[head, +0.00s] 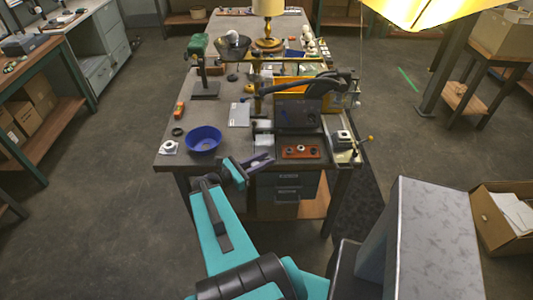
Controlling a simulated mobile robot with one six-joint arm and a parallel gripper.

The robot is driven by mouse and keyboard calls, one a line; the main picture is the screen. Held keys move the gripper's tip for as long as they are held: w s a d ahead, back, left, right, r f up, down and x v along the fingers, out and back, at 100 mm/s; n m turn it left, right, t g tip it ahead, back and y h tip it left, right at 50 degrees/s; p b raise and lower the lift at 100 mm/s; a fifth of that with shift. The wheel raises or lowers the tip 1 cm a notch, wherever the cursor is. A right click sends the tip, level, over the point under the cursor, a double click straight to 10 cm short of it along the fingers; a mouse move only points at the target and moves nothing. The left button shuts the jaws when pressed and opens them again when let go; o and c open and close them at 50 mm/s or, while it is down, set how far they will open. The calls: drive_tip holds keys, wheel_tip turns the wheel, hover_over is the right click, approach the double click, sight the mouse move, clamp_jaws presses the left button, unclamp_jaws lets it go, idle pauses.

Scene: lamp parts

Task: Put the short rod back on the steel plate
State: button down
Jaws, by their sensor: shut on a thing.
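My gripper (261,162) is at the front edge of the workbench, left of the drawers and in front of the blue bowl's right side. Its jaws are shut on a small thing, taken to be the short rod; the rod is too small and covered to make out. A flat light grey rectangle (239,115) lies on the bench behind the bowl and may be the steel plate; I cannot tell for sure. My gripper is in front of it and apart from it.
The blue bowl (204,139) stands at the bench's front left. A wooden tray (300,152) with small parts and a clamp-like device (343,142) are at the front right. A dark machine (297,110) stands behind them. A brass lamp (268,25) is at the back.

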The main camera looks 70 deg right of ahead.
idle(0.4)
drive_tip(key=d+b, duration=0.2)
drive_tip(key=b, duration=0.1)
drive_tip(key=d+b, duration=0.2)
drive_tip(key=b, duration=0.1)
drive_tip(key=d+f+b, duration=0.1)
drive_tip(key=b, duration=0.2)
drive_tip(key=shift+w+d, duration=0.2)
drive_tip(key=shift+d, duration=0.2)
drive_tip(key=d+b, duration=0.2)
drive_tip(key=b, duration=0.7)
drive_tip(key=d+b, duration=0.1)
drive_tip(key=b, duration=0.1)
drive_tip(key=d+b, duration=0.2)
drive_tip(key=shift+w+f+b, duration=0.15)
drive_tip(key=shift+b, duration=0.2)
drive_tip(key=d, duration=0.2)
drive_tip(key=shift+w+d+p, duration=0.15)
drive_tip(key=shift+d+p, duration=0.2)
drive_tip(key=shift+d, duration=0.6)
